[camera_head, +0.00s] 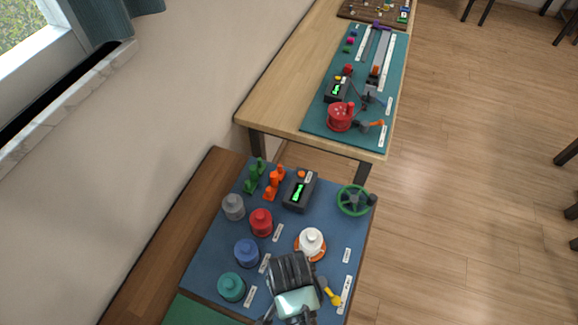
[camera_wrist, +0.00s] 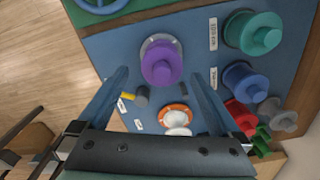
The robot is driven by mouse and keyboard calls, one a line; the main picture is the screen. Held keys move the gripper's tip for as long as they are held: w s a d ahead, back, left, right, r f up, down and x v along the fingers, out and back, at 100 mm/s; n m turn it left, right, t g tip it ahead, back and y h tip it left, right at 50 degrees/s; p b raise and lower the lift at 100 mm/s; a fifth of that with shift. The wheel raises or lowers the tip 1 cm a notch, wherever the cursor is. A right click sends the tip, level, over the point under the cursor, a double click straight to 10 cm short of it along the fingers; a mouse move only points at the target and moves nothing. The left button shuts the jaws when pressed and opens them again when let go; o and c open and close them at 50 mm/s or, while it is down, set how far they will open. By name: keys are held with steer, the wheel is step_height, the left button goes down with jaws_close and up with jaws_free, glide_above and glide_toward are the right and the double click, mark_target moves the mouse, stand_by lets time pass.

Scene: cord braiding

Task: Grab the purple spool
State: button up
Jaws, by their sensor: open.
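The purple spool (camera_wrist: 161,63) stands upright on a pale round base on the blue mat (camera_wrist: 110,45), near the upper middle of the wrist view. My gripper (camera_wrist: 159,77) is open, with its two blue-grey fingers apart on the left and right of the spool in that picture. The spool shows between the fingertips, and nothing is held. I cannot tell how far above the spool the fingertips are. In the head view my arm covers the lower part of the mat (camera_head: 215,262), and the purple spool is not visible there.
Teal (camera_wrist: 254,34), blue (camera_wrist: 245,80), red (camera_head: 261,222) and grey (camera_head: 233,206) spools stand in a row. A white spool (camera_head: 311,240) on an orange ring, a yellow-handled tool (camera_head: 333,297), a black display box (camera_head: 299,190) and a green wheel (camera_head: 353,200) share the mat.

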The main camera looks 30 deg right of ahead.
steer(key=shift+w+f, duration=0.15)
steer(key=shift+f, duration=1.55)
steer(key=c, duration=1.3)
